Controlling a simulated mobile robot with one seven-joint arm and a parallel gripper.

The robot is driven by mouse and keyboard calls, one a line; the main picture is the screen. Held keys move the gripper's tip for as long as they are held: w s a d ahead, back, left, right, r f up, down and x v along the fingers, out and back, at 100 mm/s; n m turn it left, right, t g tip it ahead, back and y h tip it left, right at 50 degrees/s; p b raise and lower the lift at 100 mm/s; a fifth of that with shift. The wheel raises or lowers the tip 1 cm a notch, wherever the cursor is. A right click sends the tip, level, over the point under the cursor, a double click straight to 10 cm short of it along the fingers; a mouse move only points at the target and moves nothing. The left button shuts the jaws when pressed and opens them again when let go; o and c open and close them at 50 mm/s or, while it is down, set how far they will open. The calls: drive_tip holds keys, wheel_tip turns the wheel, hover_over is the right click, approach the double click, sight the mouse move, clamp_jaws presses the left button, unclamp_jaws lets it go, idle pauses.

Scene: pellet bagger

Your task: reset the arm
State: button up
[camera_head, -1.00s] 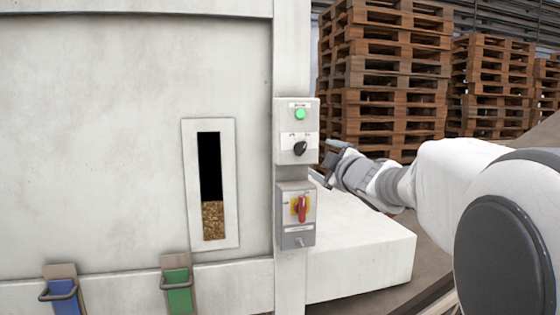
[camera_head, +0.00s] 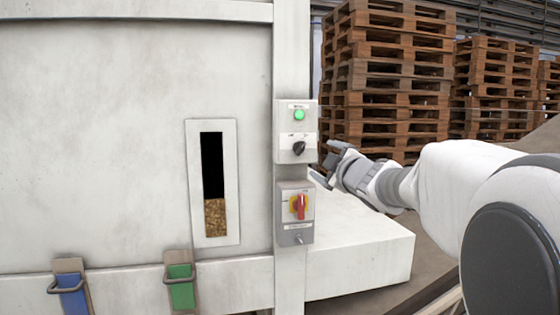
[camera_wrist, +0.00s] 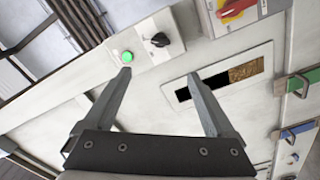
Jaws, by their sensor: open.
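My gripper (camera_head: 324,168) is at the right of the control boxes in the head view, at the end of my white arm. In the wrist view my gripper (camera_wrist: 160,88) shows two dark fingers spread apart with nothing between them. The upper grey control box (camera_head: 297,131) carries a lit green button (camera_head: 299,115) and a black selector knob (camera_head: 298,148). In the wrist view the green button (camera_wrist: 127,57) appears just beyond the left fingertip, and the black knob (camera_wrist: 160,40) is to its right. I cannot tell how far the fingers are from the box.
Below is a box with a red-on-yellow switch (camera_head: 299,206). The white machine panel (camera_head: 100,140) has a sight window (camera_head: 214,218) partly filled with brown pellets. Blue (camera_head: 72,293) and green (camera_head: 180,287) handled parts are below. A white block (camera_head: 360,250) and pallet stacks (camera_head: 390,90) are at the right.

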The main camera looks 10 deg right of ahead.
drive_tip(key=shift+s, duration=0.1)
drive_tip(key=s+a+f+m+g, duration=0.3)
drive_tip(key=s+f, duration=0.4)
drive_tip(key=s, duration=0.4)
drive_tip(key=s+a+f+m+g, duration=0.4)
drive_tip(key=s+f, duration=0.4)
drive_tip(key=s, duration=0.4)
drive_tip(key=s+a+f+m+g, duration=0.4)
drive_tip(key=s+f, duration=0.4)
drive_tip(key=s, duration=0.4)
drive_tip(key=shift+a+f+m+g+h, duration=0.2)
drive_tip(key=shift+m+g+h, duration=0.1)
drive_tip(key=shift+m+g, duration=0.35)
